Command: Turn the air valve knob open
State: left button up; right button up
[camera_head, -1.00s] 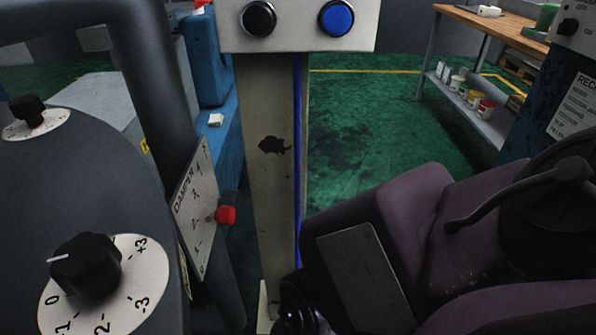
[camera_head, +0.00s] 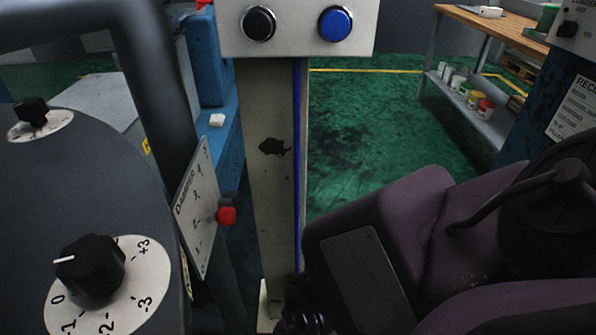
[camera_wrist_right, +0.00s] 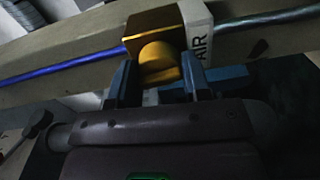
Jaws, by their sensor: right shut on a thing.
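The air valve knob (camera_wrist_right: 158,62) is a round brass-yellow piece on a yellow block in the right wrist view. A white label reading AIR (camera_wrist_right: 199,38) is beside it, and a blue hose (camera_wrist_right: 60,68) runs into the block from the left. My right gripper (camera_wrist_right: 157,76) has one blue finger on each side of the knob and is shut on it. In the head view my right arm reaches down to the post's foot, and the knob is hidden. My left gripper is not in view.
A pale post (camera_head: 272,170) carries a box with a black button (camera_head: 258,24) and a blue button (camera_head: 335,24). At left stand a grey machine with a black dial (camera_head: 90,267) and a damper plate with a red knob (camera_head: 226,216). A workbench (camera_head: 490,40) stands behind right.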

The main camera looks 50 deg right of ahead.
jog(key=shift+a+m, duration=0.1)
jog(key=shift+m, duration=0.6)
jog(key=o, duration=0.9)
pick_arm(q)
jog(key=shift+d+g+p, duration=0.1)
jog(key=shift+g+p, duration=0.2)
jog(key=shift+p, duration=0.3)
pick_arm(e)
jog(key=v, duration=1)
jog(key=shift+s+a, duration=0.25)
jog(key=shift+a, duration=0.05)
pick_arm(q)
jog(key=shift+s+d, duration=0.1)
pick_arm(e)
jog(key=shift+s+d, duration=0.1)
